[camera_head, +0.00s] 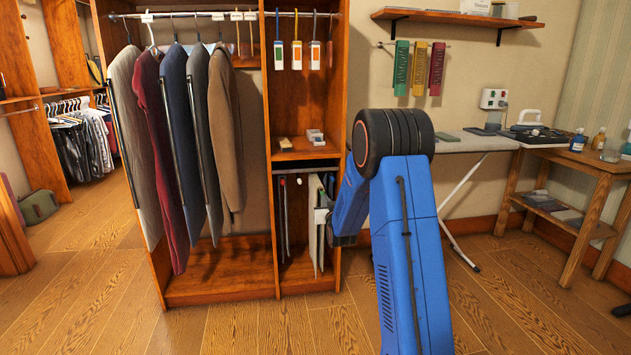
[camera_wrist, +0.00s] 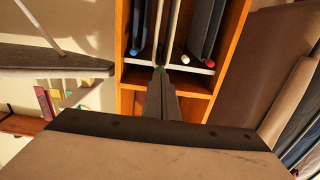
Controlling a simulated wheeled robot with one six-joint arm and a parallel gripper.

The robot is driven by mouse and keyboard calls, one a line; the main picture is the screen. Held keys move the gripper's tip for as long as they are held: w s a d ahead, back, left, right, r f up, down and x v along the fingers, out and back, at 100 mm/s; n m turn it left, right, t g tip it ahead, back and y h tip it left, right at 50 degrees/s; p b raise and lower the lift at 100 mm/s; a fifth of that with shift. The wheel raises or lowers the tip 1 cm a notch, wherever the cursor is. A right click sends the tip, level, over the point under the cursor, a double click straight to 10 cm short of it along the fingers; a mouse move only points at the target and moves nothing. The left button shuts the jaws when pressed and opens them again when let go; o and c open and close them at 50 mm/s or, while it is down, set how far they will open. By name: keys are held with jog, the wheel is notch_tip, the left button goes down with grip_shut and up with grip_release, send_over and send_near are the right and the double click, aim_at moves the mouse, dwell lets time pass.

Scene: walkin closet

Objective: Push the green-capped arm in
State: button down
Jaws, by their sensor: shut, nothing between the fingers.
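The green-capped arm (camera_wrist: 160,69) shows its green end right at the tips of my gripper (camera_wrist: 163,74) in the wrist view. Whether the tips touch the cap cannot be told. My gripper's fingers are together with nothing between them. In the head view my gripper (camera_head: 321,215) is at the front of the cabinet's lower right compartment, partly behind my blue arm. In the wrist view a blue-capped arm (camera_wrist: 134,51) is on one side of the green cap. A white-capped arm (camera_wrist: 185,58) and a red-capped arm (camera_wrist: 208,62) are on the other.
Trousers (camera_head: 314,235) hang in the same compartment, close beside my gripper. Jackets (camera_head: 202,140) hang to the left. An ironing board (camera_head: 465,141) and a wooden table (camera_head: 565,158) stand to the right. The floor in front of the cabinet is clear.

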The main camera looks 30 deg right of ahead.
aim_at(322, 192)
jog(key=shift+x, duration=8.05)
jog(key=shift+v, duration=4.05)
jog(key=s+a+r+n+g+y, duration=0.1)
jog(key=s+a+r+g, duration=0.1)
jog(key=s+a+r, duration=0.5)
jog(key=s+a+g+y, duration=0.15)
jog(key=s+a, duration=0.35)
jog(key=s, duration=0.6)
jog(key=s+a+r+n+g+y, duration=0.1)
jog(key=s+a+r+g, duration=0.25)
jog(key=s+a, duration=0.4)
jog(key=s+a+f+g, duration=0.2)
jog(key=s, duration=1.2)
jog(key=s+a+f+g+y, duration=0.1)
jog(key=s+a+f, duration=0.1)
jog(key=s, duration=1.2)
jog(key=s+a+f+n+g, duration=0.1)
jog(key=s+a+f+g, duration=0.1)
jog(key=s, duration=1.2)
jog(key=shift+a+g, duration=0.3)
jog(key=shift+a, duration=0.2)
jog(key=shift+y, duration=0.25)
